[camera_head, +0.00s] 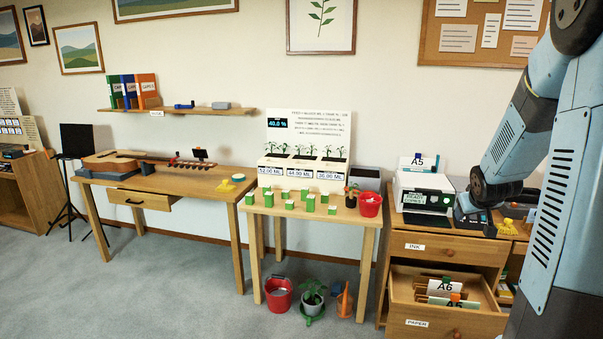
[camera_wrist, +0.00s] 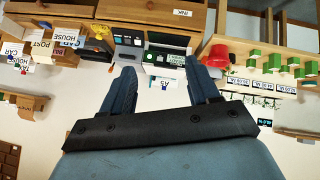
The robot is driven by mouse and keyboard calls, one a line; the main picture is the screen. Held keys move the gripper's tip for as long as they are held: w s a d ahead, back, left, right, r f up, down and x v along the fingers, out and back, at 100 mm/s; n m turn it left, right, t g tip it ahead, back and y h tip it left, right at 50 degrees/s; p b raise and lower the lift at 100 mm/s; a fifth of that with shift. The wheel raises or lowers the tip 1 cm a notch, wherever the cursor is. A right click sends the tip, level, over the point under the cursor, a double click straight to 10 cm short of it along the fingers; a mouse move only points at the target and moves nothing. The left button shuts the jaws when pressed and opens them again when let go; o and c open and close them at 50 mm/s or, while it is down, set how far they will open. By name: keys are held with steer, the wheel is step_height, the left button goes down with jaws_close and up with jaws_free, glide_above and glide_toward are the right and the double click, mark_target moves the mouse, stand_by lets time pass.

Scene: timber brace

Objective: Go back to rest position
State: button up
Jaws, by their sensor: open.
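My gripper (camera_wrist: 160,72) is open in the wrist view, with its two dark fingers apart and nothing held between them. The wrist view is upside down. The printer (camera_wrist: 165,55), with a green mark on its panel, shows between and beyond the fingers. In the head view my arm hangs down at the right, and my gripper (camera_head: 466,208) is beside the right side of the white printer (camera_head: 425,183). Its fingers are hard to make out there.
The printer stands on a wooden cabinet (camera_head: 440,247). Its lower drawer (camera_head: 428,322) is pulled out and holds A5 and A6 folders. Left of it is a plant table (camera_head: 310,213) with green blocks and a red bucket (camera_head: 370,204). Grey floor (camera_head: 180,290) is clear at front left.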

steer(key=s+a+r, duration=0.6)
steer(key=a+r, duration=0.1)
steer(key=a, duration=0.1)
steer(key=s+a+r+g+y, duration=0.1)
steer(key=s+a+r, duration=0.1)
steer(key=s+a, duration=0.6)
steer(key=s+a+r+g+y, duration=0.1)
steer(key=s+a+r+y, duration=0.1)
steer(key=s+a, duration=0.6)
steer(key=s+r, duration=0.1)
steer(key=s, duration=0.6)
steer(key=shift+s+r+g+y, duration=0.2)
steer(key=shift+r+g+y, duration=0.1)
